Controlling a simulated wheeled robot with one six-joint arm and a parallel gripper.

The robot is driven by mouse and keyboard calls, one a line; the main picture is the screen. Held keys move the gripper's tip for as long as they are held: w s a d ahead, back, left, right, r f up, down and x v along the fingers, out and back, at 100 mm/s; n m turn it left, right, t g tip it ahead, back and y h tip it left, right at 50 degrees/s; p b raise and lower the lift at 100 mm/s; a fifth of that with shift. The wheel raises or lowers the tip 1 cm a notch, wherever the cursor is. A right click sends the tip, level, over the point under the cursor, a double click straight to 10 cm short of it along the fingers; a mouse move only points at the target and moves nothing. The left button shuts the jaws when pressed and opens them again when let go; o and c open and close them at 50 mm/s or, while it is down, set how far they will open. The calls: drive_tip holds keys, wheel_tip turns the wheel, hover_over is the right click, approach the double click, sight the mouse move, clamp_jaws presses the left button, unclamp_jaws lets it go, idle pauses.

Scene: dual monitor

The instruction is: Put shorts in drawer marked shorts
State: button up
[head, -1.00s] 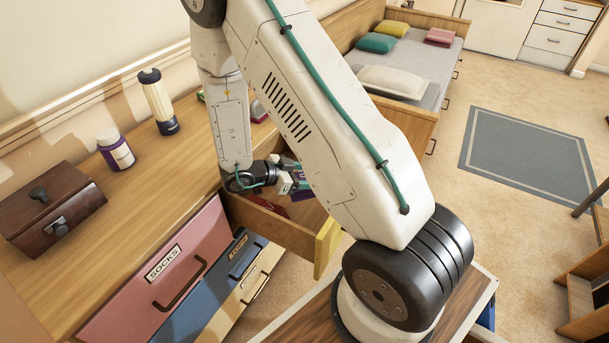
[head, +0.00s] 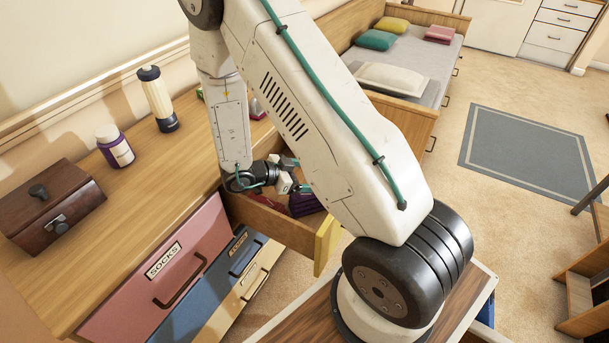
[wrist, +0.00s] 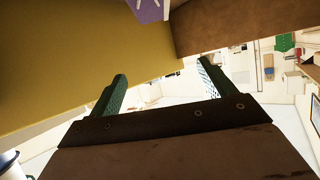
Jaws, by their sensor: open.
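An open drawer with a yellow front (head: 327,243) stands out from the wooden dresser. Its label is not visible in the head view. A folded dark purple cloth, which looks like the shorts (head: 306,203), lies inside the drawer. My gripper (head: 293,175) is just above and beside the cloth, partly hidden behind my arm. In the wrist view my gripper's fingers (wrist: 162,76) are spread wide with nothing between them. A purple patch with white marks (wrist: 149,9) shows at the top edge there, between a yellow surface (wrist: 60,55) and a brown one.
A pink drawer marked SOCKS (head: 165,262) and a blue drawer (head: 245,255) are beside the yellow one. A wooden box (head: 50,208), a purple-labelled jar (head: 115,147) and a bottle (head: 158,98) stand on the dresser top. A bed (head: 405,70) is behind.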

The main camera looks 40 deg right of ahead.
drive_tip(key=shift+r, duration=0.4)
drive_tip(key=v, duration=0.7)
drive_tip(key=shift+a+r, duration=0.2)
drive_tip(key=shift+r, duration=0.05)
